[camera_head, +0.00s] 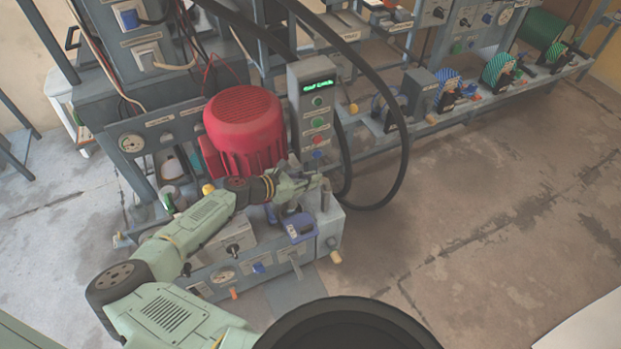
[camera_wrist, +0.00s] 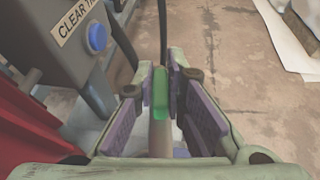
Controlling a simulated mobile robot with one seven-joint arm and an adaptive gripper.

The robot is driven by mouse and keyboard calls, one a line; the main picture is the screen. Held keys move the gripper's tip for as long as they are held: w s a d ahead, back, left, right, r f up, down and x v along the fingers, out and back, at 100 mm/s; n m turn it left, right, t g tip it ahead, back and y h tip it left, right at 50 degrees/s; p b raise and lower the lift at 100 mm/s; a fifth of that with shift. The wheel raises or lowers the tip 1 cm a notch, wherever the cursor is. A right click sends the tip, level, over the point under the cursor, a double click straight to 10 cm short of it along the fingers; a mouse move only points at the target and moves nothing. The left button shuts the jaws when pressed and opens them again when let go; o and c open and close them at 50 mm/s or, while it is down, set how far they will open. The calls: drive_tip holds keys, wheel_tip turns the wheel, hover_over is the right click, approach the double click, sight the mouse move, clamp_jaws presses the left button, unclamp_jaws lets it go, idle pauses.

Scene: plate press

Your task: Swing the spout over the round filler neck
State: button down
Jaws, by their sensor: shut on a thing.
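My gripper (camera_head: 312,184) is above the right end of the grey bench unit, beside the red motor. In the wrist view my gripper (camera_wrist: 165,100) has its purple pads on either side of a slim green-tipped bar (camera_wrist: 160,92) and is shut on it. The bar may be the spout or its handle; I cannot tell which. In the head view a short grey upright cylinder (camera_head: 325,198) stands just below my fingertips. I cannot make out the round filler neck for certain. My gripper and arm hide part of the unit's top.
The red motor (camera_head: 243,125) stands close to the left of my gripper. A grey control box (camera_head: 313,105) with buttons rises behind it. A black hose (camera_head: 402,150) loops to the right. A blue part (camera_head: 299,227) sits at the unit's front. Open floor lies to the right.

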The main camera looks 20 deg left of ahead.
drive_tip(key=shift+s+a+f, duration=0.15)
drive_tip(key=shift+a+f, duration=0.05)
drive_tip(key=shift+f, duration=0.05)
drive_tip(key=c, duration=1.8)
unclamp_jaws()
drive_tip(key=shift+o, duration=0.8)
drive_tip(key=shift+d+r, duration=0.1)
drive_tip(key=shift+r, duration=0.1)
wheel_tip(320, 180, up, 10)
drive_tip(key=shift+f, duration=0.1)
